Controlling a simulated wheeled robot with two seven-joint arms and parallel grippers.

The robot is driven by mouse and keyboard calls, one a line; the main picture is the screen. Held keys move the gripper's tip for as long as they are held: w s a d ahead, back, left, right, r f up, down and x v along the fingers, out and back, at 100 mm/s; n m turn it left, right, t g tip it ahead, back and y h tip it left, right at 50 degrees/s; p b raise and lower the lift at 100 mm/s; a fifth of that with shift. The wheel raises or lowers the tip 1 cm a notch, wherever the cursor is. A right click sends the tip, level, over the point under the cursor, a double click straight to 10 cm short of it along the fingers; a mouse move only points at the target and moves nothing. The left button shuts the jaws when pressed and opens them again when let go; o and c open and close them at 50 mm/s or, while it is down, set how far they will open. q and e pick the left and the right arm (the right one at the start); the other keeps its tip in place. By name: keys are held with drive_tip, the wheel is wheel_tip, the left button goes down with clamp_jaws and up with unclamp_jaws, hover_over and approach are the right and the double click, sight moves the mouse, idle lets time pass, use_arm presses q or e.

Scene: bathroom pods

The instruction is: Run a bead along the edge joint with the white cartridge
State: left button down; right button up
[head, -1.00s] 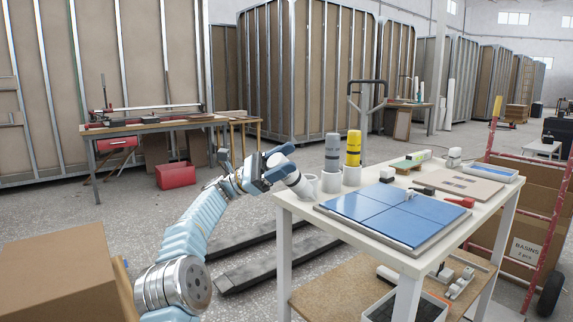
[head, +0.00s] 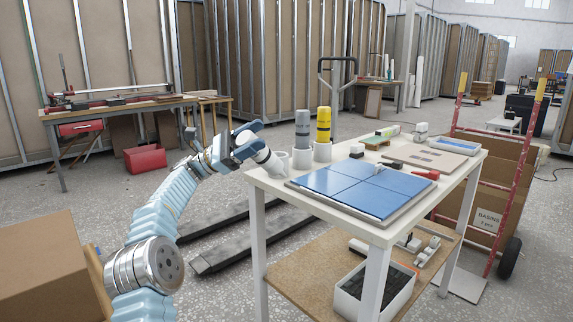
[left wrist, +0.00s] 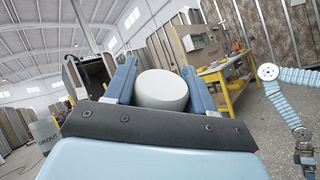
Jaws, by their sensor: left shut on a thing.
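My left gripper (head: 248,142) is shut on the white cartridge (head: 268,160), which is tilted, beside the table's left corner. In the left wrist view, the cartridge's round white end (left wrist: 162,90) shows between the blue fingers. In the head view its lower part meets the leftmost white cup (head: 281,163); I cannot tell whether it touches. The blue tile panel (head: 350,190) lies flat on the white table, to the right of the gripper; its joints show as thin lines. My right gripper (left wrist: 306,150) shows small at the right of the left wrist view, its jaws unclear.
A grey cartridge (head: 302,128) and a yellow cartridge (head: 323,124) stand in white cups behind the panel. A red-handled tool (head: 425,174) lies right of it. A cardboard box (head: 40,260) stands at left. A red hand truck (head: 512,170) stands right of the table.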

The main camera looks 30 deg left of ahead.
sight(266, 159)
use_arm(q)
drive_tip(key=shift+w+f, duration=0.15)
drive_tip(key=shift+w, duration=0.05)
drive_tip(key=shift+w+a+f, duration=0.25)
drive_tip(key=shift+w+f, duration=0.45)
drive_tip(key=shift+w, duration=0.1)
drive_tip(key=shift+w+a+f, duration=0.2)
drive_tip(key=shift+w+f, duration=0.5)
drive_tip(key=shift+w, duration=0.05)
use_arm(e)
drive_tip(key=shift+s+a, duration=0.3)
drive_tip(key=shift+a, duration=0.45)
drive_tip(key=shift+f, duration=0.1)
